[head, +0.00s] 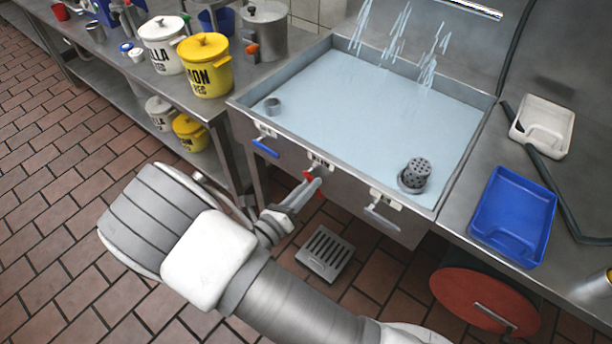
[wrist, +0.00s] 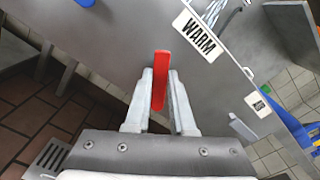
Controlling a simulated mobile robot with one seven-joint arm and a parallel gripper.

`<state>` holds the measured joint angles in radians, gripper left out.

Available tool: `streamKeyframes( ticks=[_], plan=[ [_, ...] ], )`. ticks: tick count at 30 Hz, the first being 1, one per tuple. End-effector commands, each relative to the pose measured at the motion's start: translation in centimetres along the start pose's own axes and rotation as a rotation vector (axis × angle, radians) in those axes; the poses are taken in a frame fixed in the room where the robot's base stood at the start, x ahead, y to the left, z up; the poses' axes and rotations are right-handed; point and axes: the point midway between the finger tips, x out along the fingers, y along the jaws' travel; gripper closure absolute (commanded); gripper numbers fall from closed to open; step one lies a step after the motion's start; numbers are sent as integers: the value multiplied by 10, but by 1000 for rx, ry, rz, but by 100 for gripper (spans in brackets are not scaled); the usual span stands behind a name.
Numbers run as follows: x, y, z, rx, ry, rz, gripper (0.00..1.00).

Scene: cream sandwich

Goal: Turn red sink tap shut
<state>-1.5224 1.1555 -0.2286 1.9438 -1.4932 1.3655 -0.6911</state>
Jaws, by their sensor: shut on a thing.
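The red tap (head: 309,175) is on the front panel of the sink (head: 330,178), between a blue tap and a grey tap.
A blue tray (head: 512,215) and a white tray (head: 542,127) lie on the counter right of the sink. Yellow (head: 205,66) and white (head: 163,45) pots stand on the left counter. A floor drain (head: 325,253) and a red round object (head: 486,299) are below.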

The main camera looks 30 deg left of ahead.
Motion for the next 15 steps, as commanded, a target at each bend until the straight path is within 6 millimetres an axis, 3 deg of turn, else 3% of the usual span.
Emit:
streamKeyframes(
  ticks=[15],
  plan=[
    [1,-14,5,-493,0,-2,100]
  ],
)
